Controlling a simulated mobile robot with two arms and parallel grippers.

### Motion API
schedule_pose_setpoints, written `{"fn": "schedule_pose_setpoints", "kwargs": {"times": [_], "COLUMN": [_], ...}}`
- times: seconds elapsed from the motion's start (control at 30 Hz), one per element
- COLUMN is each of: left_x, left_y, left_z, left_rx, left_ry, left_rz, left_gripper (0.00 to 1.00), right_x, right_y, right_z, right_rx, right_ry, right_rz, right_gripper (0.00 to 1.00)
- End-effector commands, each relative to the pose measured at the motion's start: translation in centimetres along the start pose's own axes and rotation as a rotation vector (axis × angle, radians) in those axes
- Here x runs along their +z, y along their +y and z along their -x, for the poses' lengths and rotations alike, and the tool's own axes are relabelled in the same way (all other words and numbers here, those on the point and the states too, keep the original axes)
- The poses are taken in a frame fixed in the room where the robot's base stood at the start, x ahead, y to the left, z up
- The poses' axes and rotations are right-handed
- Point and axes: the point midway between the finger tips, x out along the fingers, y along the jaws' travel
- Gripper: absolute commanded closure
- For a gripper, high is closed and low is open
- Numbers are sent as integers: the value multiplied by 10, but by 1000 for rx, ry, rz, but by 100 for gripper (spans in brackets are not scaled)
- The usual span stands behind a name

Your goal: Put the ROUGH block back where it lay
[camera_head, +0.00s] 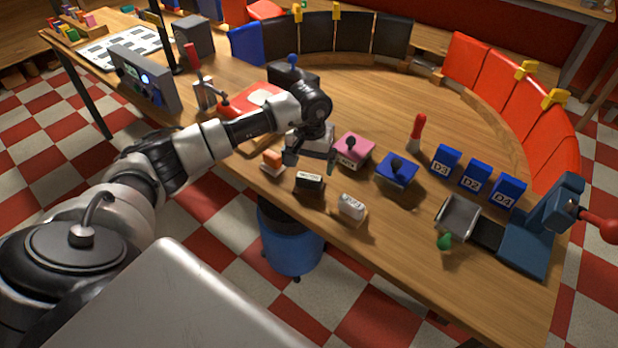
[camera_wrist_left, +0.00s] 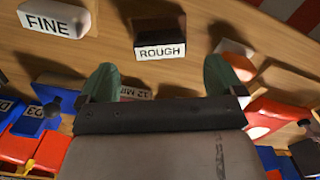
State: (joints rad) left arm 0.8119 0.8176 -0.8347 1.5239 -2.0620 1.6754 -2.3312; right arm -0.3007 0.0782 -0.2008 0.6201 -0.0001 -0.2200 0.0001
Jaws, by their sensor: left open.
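The ROUGH block (camera_head: 309,183) is dark with a white label and sits on the wooden table near its front edge. It also shows in the left wrist view (camera_wrist_left: 160,28), ahead of the fingertips, with its label readable. My left gripper (camera_head: 311,160) is open and empty just behind and above the block, in line with it. In the left wrist view the two greenish fingertips (camera_wrist_left: 160,78) are spread apart with nothing between them. My right gripper does not show.
The pale FINE block (camera_head: 351,207) stands right of the ROUGH block, and an orange-topped block (camera_head: 272,160) to its left. A pink block (camera_head: 353,149) and a blue knobbed block (camera_head: 397,171) are close behind. A grey tray (camera_head: 459,217) lies farther right.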

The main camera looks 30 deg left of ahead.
Motion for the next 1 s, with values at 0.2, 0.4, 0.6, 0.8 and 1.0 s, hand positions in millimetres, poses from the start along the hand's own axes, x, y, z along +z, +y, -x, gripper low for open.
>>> {"fn": "schedule_pose_setpoints", "kwargs": {"times": [0.2, 0.4, 0.6, 0.8, 1.0], "left_x": [0, 0, 0, 3, 40], "left_y": [0, 0, 0, 8, 97], "left_z": [40, 57, 60, 55, 32], "left_rx": [1, 0, 0, 30, 416], "left_ry": [3, 0, -1, -3, -82], "left_rz": [0, 1, 0, 3, 104], "left_gripper": [3, 3, 3, 3, 3], "right_x": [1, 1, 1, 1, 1], "right_y": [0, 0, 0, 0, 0], "right_z": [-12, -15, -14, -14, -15], "right_rx": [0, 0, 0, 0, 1], "right_ry": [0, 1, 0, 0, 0], "right_rz": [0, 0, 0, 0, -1], "right_gripper": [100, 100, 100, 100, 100]}}
